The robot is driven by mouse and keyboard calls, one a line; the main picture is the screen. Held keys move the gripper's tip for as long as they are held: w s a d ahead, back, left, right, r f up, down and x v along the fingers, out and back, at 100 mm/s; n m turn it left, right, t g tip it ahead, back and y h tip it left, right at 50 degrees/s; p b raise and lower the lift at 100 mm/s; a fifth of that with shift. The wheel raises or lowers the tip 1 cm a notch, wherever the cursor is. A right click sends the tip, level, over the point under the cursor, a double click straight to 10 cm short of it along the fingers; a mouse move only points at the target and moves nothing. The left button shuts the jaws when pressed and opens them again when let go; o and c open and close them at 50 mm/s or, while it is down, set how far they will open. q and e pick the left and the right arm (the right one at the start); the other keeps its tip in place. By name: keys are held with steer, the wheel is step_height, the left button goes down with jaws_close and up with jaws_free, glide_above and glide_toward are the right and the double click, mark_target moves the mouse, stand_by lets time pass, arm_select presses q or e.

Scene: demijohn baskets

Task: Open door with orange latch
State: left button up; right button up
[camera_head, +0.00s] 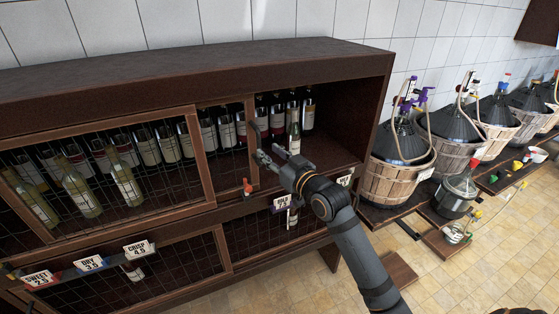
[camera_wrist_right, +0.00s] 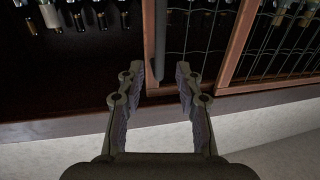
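The wine cabinet (camera_head: 240,62) has wire-mesh doors in wooden frames. The small orange latch (camera_head: 247,187) sits on the lower rail by the narrow mesh door (camera_head: 223,128), left of the open bay. My right gripper (camera_head: 268,158) is in front of that door's right edge, above and right of the latch. In the right wrist view the gripper (camera_wrist_right: 157,75) is open, with a grey upright bar (camera_wrist_right: 159,45) on the door edge lying between its fingertips. Neither finger visibly touches the bar. The latch does not show in the wrist view. My left gripper is not in view.
Several bottles stand in the open bay, one pale-labelled bottle (camera_head: 294,132) close beyond the gripper. A larger mesh door (camera_head: 201,150) is at left. Price tags (camera_head: 282,202) line the front.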

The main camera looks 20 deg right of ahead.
steer(key=v, duration=0.5)
steer(key=shift+s, duration=0.15)
steer(key=d+f+m+g+h, duration=0.15)
steer(key=d+f, duration=0.25)
steer(key=f, duration=0.7)
steer(key=s+d+f+m+g+h, duration=0.15)
steer(key=d+f, duration=0.25)
steer(key=f, duration=0.8)
steer(key=d+f+g+h, duration=0.2)
steer(key=d+f+g, duration=0.15)
steer(key=f, duration=0.75)
steer(key=s+d+f+g, duration=0.1)
steer(key=s+f+g, duration=0.1)
steer(key=s+f, duration=0.55)
steer(key=s+f+g, duration=0.2)
steer(key=s+f, duration=0.3)
steer(key=f, duration=0.6)
steer(key=s+a+f+g, duration=0.2)
steer(key=s+f, duration=0.4)
steer(key=s, duration=0.4)
steer(key=s+a+f+g, duration=0.2)
steer(key=s+f, duration=0.3)
steer(key=s, duration=0.6)
steer(key=s+a+f+g, duration=0.2)
steer(key=s+f, duration=0.4)
steer(key=s, duration=0.4)
steer(key=shift+s+a+f+n, duration=0.2)
steer(key=shift+a+f+n, duration=0.15)
steer(key=shift+a+n, duration=0.05)
